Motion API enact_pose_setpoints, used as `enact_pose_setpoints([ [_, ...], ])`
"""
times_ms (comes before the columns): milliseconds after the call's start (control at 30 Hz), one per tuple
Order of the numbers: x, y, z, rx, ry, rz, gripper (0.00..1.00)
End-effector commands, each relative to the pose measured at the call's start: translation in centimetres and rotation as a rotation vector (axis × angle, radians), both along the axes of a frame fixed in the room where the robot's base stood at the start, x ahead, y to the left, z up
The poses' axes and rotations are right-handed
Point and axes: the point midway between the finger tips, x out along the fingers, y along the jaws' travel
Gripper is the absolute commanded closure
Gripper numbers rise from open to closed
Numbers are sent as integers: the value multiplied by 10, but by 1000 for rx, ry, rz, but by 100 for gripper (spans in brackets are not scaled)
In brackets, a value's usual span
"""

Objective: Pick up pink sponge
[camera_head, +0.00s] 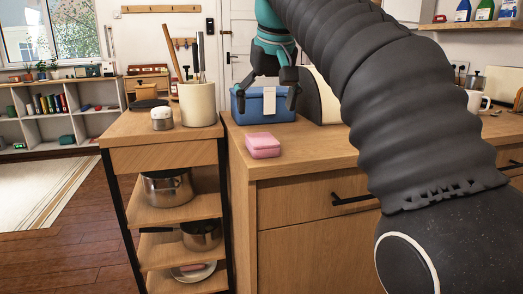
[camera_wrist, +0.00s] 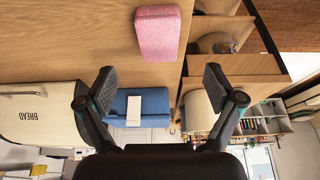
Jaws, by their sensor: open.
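The pink sponge (camera_head: 263,145) is a small block lying on the wooden counter, near its left front corner. In the wrist view the pink sponge (camera_wrist: 157,33) shows at the top middle, beyond the fingertips and apart from them. My gripper (camera_head: 267,103) is above and behind the sponge, in front of the blue box, in the head view. In the wrist view my gripper (camera_wrist: 159,77) has its two fingers spread wide with nothing between them.
A blue box (camera_head: 258,106) with a white label stands behind the sponge, with a bread bin (camera_head: 322,98) to its right. A wooden trolley (camera_head: 140,125) to the left holds a utensil crock (camera_head: 197,104) and pots. The counter around the sponge is clear.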

Motion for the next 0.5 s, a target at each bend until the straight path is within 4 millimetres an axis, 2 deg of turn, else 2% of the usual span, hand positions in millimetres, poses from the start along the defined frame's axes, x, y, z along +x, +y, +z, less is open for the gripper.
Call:
enact_pose_setpoints([
  [33, 3, 1, -12, -1, 3, 0, 8],
  [200, 12, 3, -31, 0, 0, 0, 8],
  [500, 19, 4, -45, 0, 0, 0, 8],
])
